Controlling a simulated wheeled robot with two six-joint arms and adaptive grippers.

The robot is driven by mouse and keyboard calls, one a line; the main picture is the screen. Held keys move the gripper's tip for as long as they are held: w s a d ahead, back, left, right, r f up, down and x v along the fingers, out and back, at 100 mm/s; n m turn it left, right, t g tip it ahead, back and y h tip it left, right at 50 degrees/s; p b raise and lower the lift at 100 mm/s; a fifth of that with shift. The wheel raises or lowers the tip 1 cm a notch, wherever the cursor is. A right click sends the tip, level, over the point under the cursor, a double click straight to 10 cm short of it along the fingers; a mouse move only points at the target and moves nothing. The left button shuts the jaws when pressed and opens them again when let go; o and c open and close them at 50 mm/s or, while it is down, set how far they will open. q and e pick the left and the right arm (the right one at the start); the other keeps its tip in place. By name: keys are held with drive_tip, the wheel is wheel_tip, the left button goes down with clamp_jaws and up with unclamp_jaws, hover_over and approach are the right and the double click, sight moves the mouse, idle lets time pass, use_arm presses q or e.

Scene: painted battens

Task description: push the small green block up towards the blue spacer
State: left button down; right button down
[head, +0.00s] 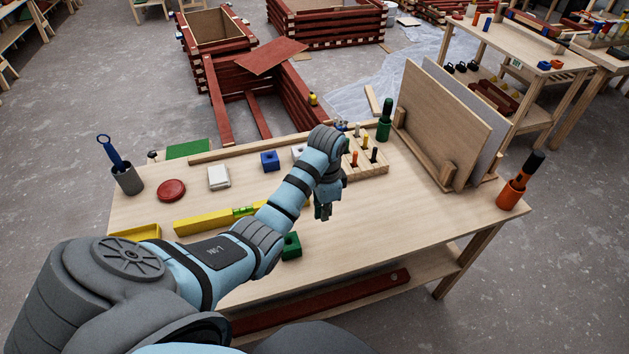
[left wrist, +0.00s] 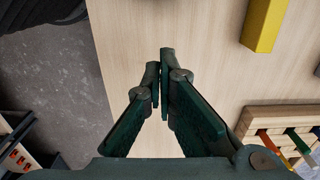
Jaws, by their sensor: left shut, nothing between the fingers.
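The small green block (head: 291,246) sits on the workbench, partly covered by my left arm. The blue spacer (head: 270,161) stands farther back on the bench, above it in the head view. My left gripper (head: 323,210) points down over the bench, to the right of the green block and apart from it. In the left wrist view its fingers (left wrist: 162,72) are shut with nothing between them. Neither the green block nor the blue spacer can be made out in that view. My right gripper is not in view.
A yellow spirit level (head: 190,224) lies partly behind my arm. A peg rack (head: 372,168), a white block (head: 218,177), a red disc (head: 171,190) and a grey cup (head: 128,181) stand around. An orange holder (head: 511,196) is near the right edge. The bench's right front is clear.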

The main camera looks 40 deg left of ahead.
sight(292, 247)
use_arm(q)
wheel_tip(292, 247, down, 9)
drive_tip(key=shift+s+r+b, duration=0.1)
drive_tip(key=shift+b, duration=1)
drive_tip(key=shift+s+a+f+p, duration=0.1)
drive_tip(key=shift+s+a+p, duration=0.15)
drive_tip(key=shift+s+a, duration=0.25)
drive_tip(key=shift+s+a+f+p, duration=0.1)
drive_tip(key=shift+s+a+p, duration=0.15)
drive_tip(key=shift+s, duration=0.4)
drive_tip(key=shift+s+a+f+p, duration=0.1)
drive_tip(key=shift+s+a+p, duration=0.1)
drive_tip(key=shift+s+a, duration=0.3)
drive_tip(key=shift+d, duration=0.1)
